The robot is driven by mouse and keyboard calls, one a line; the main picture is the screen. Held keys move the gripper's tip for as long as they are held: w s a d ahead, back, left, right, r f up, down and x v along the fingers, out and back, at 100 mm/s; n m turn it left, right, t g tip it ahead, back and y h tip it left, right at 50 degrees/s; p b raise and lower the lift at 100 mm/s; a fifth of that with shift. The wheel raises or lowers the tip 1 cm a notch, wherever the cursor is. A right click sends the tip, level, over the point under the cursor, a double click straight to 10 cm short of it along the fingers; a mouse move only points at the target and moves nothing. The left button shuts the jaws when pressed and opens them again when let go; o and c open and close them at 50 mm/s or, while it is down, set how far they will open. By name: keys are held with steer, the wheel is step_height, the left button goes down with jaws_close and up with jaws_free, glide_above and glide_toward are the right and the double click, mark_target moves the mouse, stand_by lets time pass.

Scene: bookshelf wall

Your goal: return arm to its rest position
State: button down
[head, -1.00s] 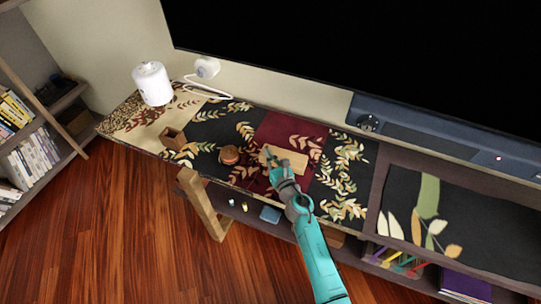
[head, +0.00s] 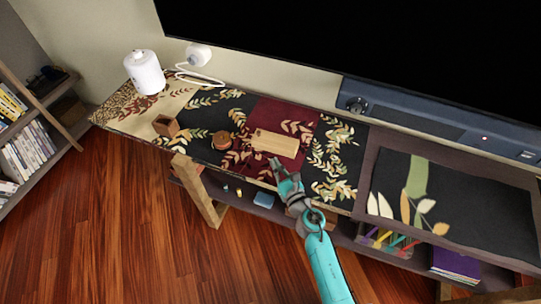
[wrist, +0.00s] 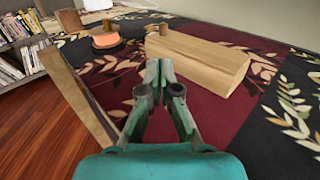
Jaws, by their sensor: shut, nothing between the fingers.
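My gripper (head: 278,167) is at the end of my teal arm, at the front edge of the patterned runner on the low cabinet. In the wrist view its fingers (wrist: 159,68) are together with nothing between them. A light wooden block (head: 275,143) lies on the dark red part of the runner, just beyond the fingertips. The block also shows in the wrist view (wrist: 205,62), apart from the fingers.
A white canister (head: 144,72) is at the far left. A large black screen (head: 380,50) rises behind. A wooden leg (head: 205,195) stands at the cabinet front.

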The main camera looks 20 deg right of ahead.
steer(key=shift+s+d, duration=0.15)
steer(key=shift+s, duration=0.8)
steer(key=s+d+m+h, duration=0.1)
steer(key=s+m, duration=1.7)
steer(key=s, duration=0.7)
steer(key=s+d+r+m+g+h, duration=0.1)
steer(key=s+r+m, duration=0.5)
steer(key=s+m, duration=0.3)
steer(key=s+d+r+m+g+h, duration=0.1)
steer(key=s+r+m, duration=0.6)
steer(key=s+m, duration=0.3)
steer(key=shift+d+m+g, duration=0.2)
steer(key=shift+m+g, duration=0.2)
steer(key=shift+m, duration=0.2)
steer(key=shift+s, duration=0.1)
